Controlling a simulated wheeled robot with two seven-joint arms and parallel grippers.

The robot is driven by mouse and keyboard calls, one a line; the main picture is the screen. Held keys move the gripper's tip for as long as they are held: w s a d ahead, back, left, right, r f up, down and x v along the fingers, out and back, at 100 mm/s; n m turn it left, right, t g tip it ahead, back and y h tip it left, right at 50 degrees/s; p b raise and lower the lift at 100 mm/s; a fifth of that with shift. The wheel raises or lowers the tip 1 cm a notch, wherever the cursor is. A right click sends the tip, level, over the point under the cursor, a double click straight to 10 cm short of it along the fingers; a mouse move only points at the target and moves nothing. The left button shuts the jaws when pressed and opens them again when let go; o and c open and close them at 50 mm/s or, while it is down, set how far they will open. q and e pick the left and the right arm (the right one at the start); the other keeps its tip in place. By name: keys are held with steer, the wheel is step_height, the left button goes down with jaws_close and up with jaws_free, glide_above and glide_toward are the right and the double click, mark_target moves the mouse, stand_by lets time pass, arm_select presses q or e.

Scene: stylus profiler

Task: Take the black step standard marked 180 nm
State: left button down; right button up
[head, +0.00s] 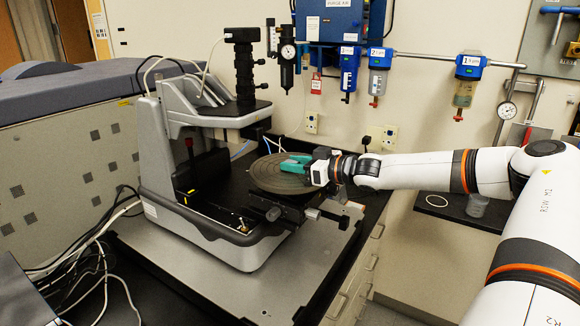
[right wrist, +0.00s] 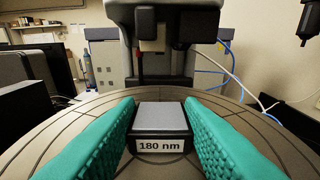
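The black step standard (right wrist: 160,137) is a small block with a grey top and a white label reading "180 nm". In the right wrist view it sits on the round grooved stage (head: 264,184), between the green fingers of my right gripper (right wrist: 160,118). The standard cannot be made out there. My left gripper is not in view.
The profiler's column and head (head: 232,112) rise behind the stage. A black adjustment block with knobs (head: 285,208) is in front of it. Wall valves and gauges (head: 468,66) hang behind my right arm. Cables (head: 85,270) lie at the left.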

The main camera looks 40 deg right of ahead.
steer(key=c, duration=0.4)
steer(key=shift+r, duration=0.1)
step_height(320, 180, up, 10)
steer(key=shift+f+b, duration=0.1)
steer(key=shift+b, duration=0.5)
steer(key=shift+o, duration=1.2)
jaws_close()
